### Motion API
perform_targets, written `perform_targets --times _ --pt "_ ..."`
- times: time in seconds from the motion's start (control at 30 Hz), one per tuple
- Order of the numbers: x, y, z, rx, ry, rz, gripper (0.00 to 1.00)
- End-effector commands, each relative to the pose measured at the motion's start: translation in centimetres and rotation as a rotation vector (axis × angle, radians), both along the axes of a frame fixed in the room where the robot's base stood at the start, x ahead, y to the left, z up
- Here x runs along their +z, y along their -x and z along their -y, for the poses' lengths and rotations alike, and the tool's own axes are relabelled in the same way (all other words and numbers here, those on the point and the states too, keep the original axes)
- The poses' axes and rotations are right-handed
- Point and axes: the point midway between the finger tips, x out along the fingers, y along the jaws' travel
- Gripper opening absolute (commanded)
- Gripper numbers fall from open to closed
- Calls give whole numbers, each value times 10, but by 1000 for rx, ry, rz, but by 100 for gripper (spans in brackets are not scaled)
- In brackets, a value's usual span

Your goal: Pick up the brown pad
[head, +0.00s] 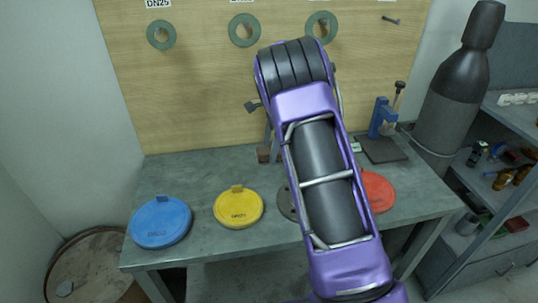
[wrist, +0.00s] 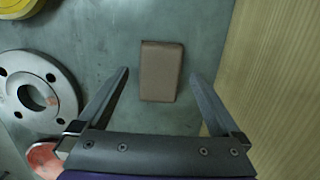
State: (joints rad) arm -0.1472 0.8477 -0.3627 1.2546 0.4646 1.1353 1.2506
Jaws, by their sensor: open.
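The brown pad (wrist: 161,70) is a small flat rectangle lying on the grey tabletop in the wrist view. In the head view the brown pad (head: 263,155) shows as a small block at the back of the bench, left of my arm. My gripper (wrist: 159,75) is open and empty. Its two fingers point toward the pad, one on each side, with visible gaps between them and the pad. I cannot tell the remaining height between fingertips and tabletop. In the head view my arm hides most of the gripper.
A wooden backboard (head: 190,100) rises behind the bench, close to the right finger in the wrist view. A grey flange (wrist: 37,90) lies left of the pad. Blue (head: 160,222), yellow (head: 238,208) and red (head: 379,191) discs lie on the bench. A blue press (head: 382,118) stands at right.

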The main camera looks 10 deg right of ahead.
Motion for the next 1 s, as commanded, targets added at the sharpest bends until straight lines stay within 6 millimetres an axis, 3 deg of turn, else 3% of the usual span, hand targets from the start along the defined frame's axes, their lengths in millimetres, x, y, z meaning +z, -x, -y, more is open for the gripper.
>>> perform_targets --times 0.27,0.8,1.0 --pt "-9 0 -2 1 0 2 100" --pt "-9 0 -2 1 0 2 8" --pt "-8 0 -2 1 0 2 8"
